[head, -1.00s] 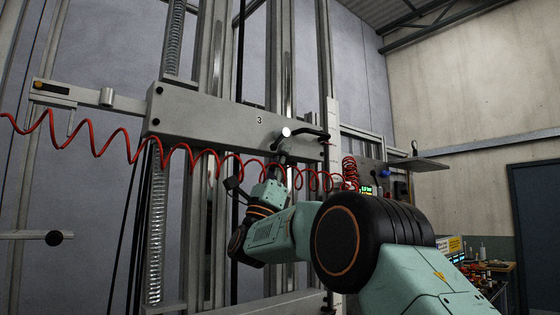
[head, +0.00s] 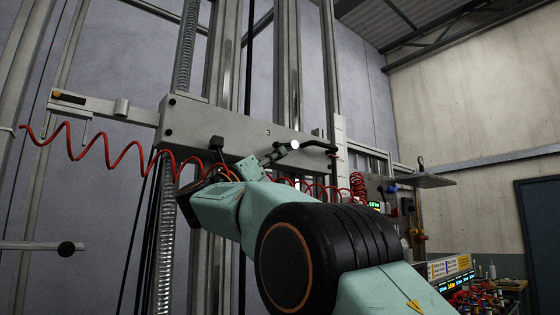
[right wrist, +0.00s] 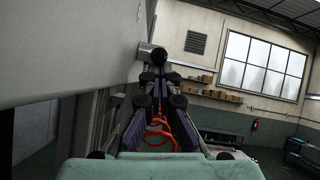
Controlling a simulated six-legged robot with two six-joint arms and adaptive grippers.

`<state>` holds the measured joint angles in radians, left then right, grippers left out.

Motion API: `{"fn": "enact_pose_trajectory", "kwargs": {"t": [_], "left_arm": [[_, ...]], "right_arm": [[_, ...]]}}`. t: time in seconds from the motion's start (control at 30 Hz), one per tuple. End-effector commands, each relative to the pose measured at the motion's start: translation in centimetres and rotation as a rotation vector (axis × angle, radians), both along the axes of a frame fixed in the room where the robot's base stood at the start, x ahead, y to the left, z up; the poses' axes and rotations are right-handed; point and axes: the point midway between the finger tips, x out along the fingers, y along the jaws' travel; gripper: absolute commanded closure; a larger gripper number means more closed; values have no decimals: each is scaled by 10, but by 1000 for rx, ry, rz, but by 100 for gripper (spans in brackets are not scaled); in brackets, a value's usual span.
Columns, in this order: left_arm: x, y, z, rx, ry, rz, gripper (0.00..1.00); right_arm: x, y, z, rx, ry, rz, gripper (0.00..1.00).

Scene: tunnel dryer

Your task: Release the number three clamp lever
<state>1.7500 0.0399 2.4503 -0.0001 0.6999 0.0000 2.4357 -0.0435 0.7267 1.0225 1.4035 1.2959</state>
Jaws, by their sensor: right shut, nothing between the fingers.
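The grey clamp beam (head: 215,125) carries the number 3. At its right end is the clamp lever (head: 318,145), a dark bar lying roughly level beside a pale round hub (head: 294,145). My right gripper (head: 281,151) is just left of and slightly below the hub. Its fingers are shut and empty; whether they touch the hub cannot be told. In the right wrist view the shut fingers (right wrist: 160,86) point at a short metal cylinder (right wrist: 147,53) with a dark round end, close beyond the tips. My left gripper is not in view.
A red coiled hose (head: 100,150) runs across below the beam and shows behind the fingers in the right wrist view. Vertical rails and a threaded spindle (head: 165,240) stand behind. A tool bench (head: 485,290) is at lower right.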

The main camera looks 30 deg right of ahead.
Motion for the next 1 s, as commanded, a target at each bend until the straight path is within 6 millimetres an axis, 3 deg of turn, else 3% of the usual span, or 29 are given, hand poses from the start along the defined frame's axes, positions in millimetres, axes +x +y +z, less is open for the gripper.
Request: {"fn": "enact_pose_trajectory", "kwargs": {"t": [1.0], "left_arm": [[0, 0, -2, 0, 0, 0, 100]], "right_arm": [[0, 4, 7, -1, 2, -1, 100]]}}
